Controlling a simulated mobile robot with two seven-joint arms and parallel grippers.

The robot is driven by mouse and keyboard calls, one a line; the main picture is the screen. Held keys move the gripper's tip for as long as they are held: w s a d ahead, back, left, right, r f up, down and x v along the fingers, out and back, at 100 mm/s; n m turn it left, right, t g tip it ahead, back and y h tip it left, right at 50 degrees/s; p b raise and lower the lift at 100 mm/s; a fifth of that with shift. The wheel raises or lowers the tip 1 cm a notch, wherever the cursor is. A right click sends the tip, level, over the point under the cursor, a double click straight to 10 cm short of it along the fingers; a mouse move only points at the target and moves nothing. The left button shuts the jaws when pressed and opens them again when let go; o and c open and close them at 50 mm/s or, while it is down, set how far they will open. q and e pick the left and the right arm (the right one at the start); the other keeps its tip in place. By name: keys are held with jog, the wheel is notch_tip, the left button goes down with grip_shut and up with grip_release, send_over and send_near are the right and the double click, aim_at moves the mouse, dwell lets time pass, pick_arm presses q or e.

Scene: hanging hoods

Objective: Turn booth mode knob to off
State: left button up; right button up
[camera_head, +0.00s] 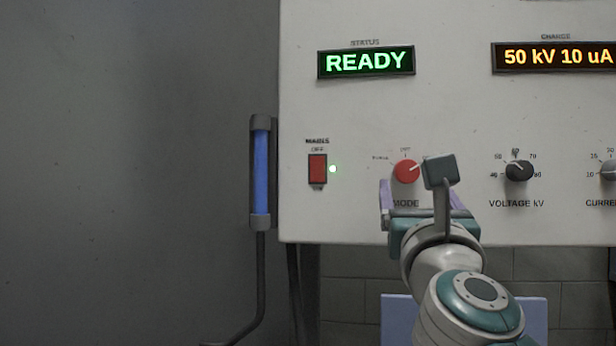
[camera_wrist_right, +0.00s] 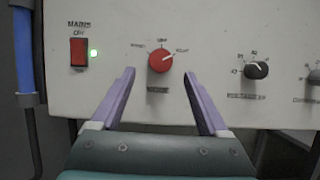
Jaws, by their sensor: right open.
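The red mode knob (camera_head: 405,172) is on the white control panel, above the label MODE. Its white pointer mark points to the upper right, away from the OFF mark at the top. In the right wrist view the knob (camera_wrist_right: 161,59) shows the same pointer direction, between and beyond the fingertips. My right gripper (camera_wrist_right: 158,78) is open and empty, facing the panel just below the knob. In the head view my right gripper (camera_head: 425,200) partly covers the MODE label. It does not appear to touch the knob. My left gripper is not in view.
A red mains switch (camera_head: 317,169) with a lit green lamp (camera_head: 333,169) is left of the knob. A black voltage knob (camera_head: 519,171) is to the right. The status display (camera_head: 366,62) reads READY. A blue tube lamp (camera_head: 261,172) hangs at the panel's left edge.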

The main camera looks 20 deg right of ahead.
aim_at(408, 175)
jog(key=x, duration=0.5)
jog(key=shift+c, duration=0.2)
grip_shut()
dwell(0.4)
